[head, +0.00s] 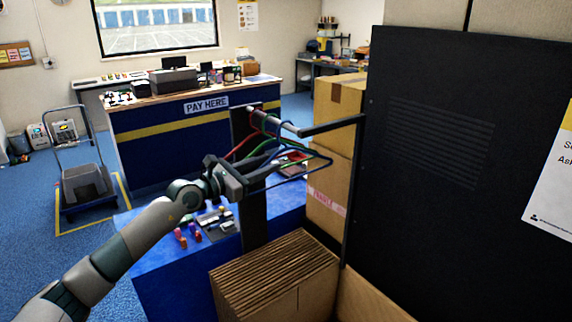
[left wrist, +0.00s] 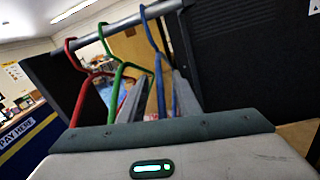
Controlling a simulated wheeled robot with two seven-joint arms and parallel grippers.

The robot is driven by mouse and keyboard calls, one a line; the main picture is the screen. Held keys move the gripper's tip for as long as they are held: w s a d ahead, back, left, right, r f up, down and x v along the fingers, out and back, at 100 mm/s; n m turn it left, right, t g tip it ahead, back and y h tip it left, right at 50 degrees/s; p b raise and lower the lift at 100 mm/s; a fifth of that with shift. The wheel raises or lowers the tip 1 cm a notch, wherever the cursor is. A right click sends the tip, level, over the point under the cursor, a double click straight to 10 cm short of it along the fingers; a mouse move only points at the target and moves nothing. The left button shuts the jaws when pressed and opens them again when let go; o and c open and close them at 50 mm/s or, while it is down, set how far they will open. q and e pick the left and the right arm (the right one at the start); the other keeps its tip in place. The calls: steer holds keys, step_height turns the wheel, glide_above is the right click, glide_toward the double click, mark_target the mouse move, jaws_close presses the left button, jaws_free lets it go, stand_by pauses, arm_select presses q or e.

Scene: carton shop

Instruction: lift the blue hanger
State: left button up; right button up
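The blue hanger (head: 329,160) hangs at the outer end of a metal rail (head: 332,126), to the right of a green hanger and a red hanger. It also shows in the left wrist view (left wrist: 158,68), hooked over the rail. My left gripper (head: 288,157) is at the hangers, below the rail. In the left wrist view its two grey fingers stand apart, with the blue hanger's wire in the gap between them. I cannot tell whether either finger touches the wire. My right gripper is in neither view.
The green hanger (left wrist: 122,68) and red hanger (left wrist: 77,60) hang close by on the left. Stacked cartons (head: 338,100) and a black panel (head: 440,130) stand to the right. A cardboard stack (head: 275,275) and a blue table (head: 160,265) lie below.

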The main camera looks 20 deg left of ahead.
arm_select(q)
steer(key=shift+c, duration=0.2)
jaws_close()
steer(key=shift+r, duration=0.15)
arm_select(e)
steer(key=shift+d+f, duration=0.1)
